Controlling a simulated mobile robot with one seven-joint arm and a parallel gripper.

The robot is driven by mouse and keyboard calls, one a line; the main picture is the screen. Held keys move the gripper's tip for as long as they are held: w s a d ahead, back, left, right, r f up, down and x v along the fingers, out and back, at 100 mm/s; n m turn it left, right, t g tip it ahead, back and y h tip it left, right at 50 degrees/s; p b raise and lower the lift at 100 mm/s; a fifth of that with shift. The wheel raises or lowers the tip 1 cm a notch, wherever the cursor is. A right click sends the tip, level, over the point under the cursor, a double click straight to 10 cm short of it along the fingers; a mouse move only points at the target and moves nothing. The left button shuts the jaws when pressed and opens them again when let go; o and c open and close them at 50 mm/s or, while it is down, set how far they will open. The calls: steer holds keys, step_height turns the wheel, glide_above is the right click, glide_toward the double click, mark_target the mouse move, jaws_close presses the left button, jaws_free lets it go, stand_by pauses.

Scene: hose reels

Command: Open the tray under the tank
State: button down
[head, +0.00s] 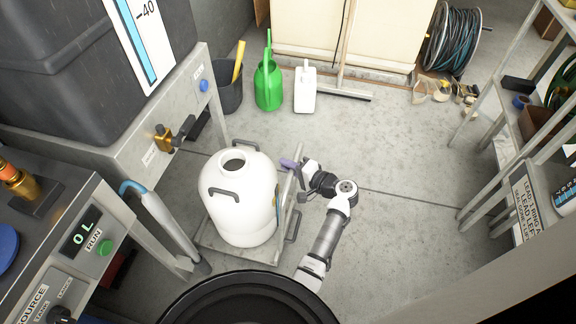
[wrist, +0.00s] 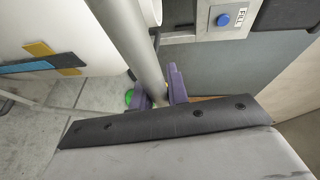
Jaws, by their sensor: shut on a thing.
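A large dark tank (head: 70,60) with a level gauge stands on a grey metal stand at upper left. A white vessel with handles (head: 240,195) stands upright on a low grey base (head: 215,238) on the floor, in front of that stand. A grey upright bar (head: 283,205) rises at the base's right side. My gripper (head: 291,164), with purple fingers, is at the bar's upper part. In the wrist view, my gripper (wrist: 160,92) is shut on the grey bar (wrist: 130,40). I cannot tell for sure which part is the tray.
A blue button (head: 204,85) and a brass valve (head: 163,137) are on the stand. A green can (head: 268,85) and a white jug (head: 305,88) stand behind. A control panel (head: 80,240) is at left, shelves (head: 500,120) at right. Floor (head: 400,190) between is clear.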

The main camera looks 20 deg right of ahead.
steer(key=c, duration=1.4)
jaws_free()
steer(key=shift+o, duration=0.2)
steer(key=shift+s+d, duration=0.1)
steer(key=p+v, duration=0.3)
steer(key=v, duration=1)
steer(key=shift+s+d, duration=0.2)
steer(key=shift+s, duration=0.05)
steer(key=shift+r, duration=0.1)
